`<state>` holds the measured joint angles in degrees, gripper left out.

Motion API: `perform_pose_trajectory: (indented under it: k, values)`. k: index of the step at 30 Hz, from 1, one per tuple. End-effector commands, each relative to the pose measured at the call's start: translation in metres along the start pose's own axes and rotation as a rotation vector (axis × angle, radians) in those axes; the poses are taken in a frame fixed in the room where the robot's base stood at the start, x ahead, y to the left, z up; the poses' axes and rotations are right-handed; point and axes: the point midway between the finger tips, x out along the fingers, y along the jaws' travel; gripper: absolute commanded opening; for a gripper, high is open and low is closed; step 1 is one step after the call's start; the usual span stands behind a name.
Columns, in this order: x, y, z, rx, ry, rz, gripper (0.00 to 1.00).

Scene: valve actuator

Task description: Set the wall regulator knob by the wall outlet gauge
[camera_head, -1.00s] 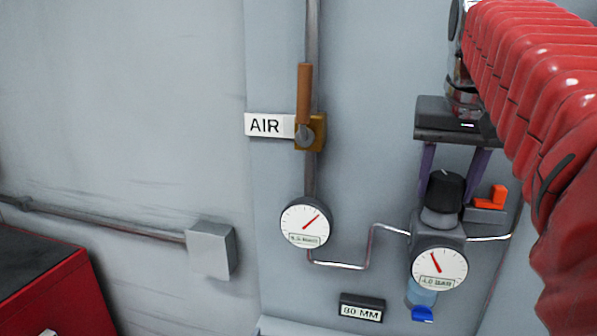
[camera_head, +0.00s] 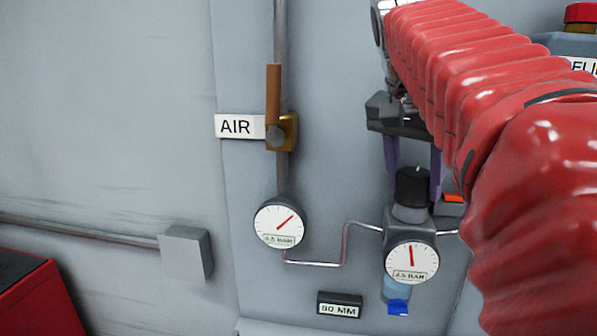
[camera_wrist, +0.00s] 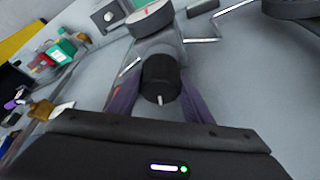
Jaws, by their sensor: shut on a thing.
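The black regulator knob (camera_head: 412,187) tops the grey wall regulator (camera_head: 397,220); it also shows in the wrist view (camera_wrist: 161,78). My gripper (camera_head: 414,168) reaches down from above, its purple fingers on both sides of the knob, shut on it. In the wrist view my gripper (camera_wrist: 160,88) has the knob between its fingers. The white outlet gauge (camera_head: 411,262) is on the regulator's front; its red needle points almost straight up, a little left. Its small number plate is too blurred to read surely, ending in BAR.
A second gauge (camera_head: 279,223) hangs at left on the pipe, needle up-right. Above it is a valve with an orange handle (camera_head: 273,92) beside the AIR sign (camera_head: 239,126). An orange part (camera_head: 453,197) is right of the knob, partly behind my arm. A small label (camera_head: 339,305) is below.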

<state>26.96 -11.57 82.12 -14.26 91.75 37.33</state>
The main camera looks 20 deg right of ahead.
Motion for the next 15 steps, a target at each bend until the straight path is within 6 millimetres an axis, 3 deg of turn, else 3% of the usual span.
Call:
perform_pose_trajectory:
  k: [6, 7, 15]
  values:
    - [-0.0003, 0.0001, 0.0002, 0.000, 0.000, 0.000, 0.23]
    - [-0.0003, 0.0001, 0.0003, -0.001, -0.001, 0.000, 0.46]
    - [-0.0001, 0.0000, 0.0003, -0.001, -0.001, 0.000, 0.64]
